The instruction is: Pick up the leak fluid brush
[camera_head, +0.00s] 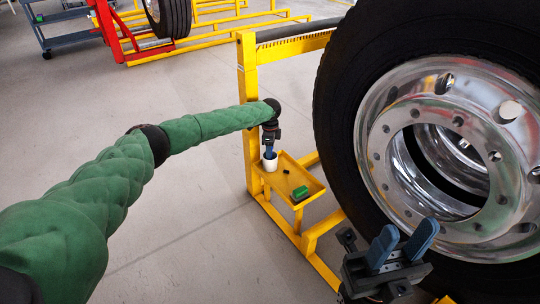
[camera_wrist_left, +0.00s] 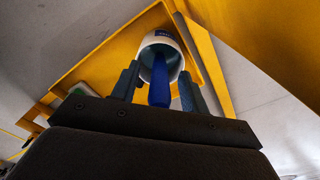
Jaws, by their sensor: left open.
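The leak fluid brush stands in a white cup (camera_head: 270,162) on a small yellow tray (camera_head: 283,186). Its blue handle (camera_wrist_left: 158,82) sticks up out of the cup (camera_wrist_left: 176,44) in the left wrist view. My left gripper (camera_head: 270,146) is just above the cup, pointing down. In the left wrist view its open fingers (camera_wrist_left: 157,88) are on either side of the handle, with a visible gap at least on the left. The brush's lower end is hidden in the cup. My right gripper (camera_head: 406,240) is open and empty, in front of the large wheel.
A green block (camera_head: 300,193) and a small dark item lie on the tray. A yellow post (camera_head: 248,110) rises behind the tray. A large tyre (camera_head: 335,120) with a shiny rim stands to the right. Open grey floor (camera_head: 190,220) lies to the left.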

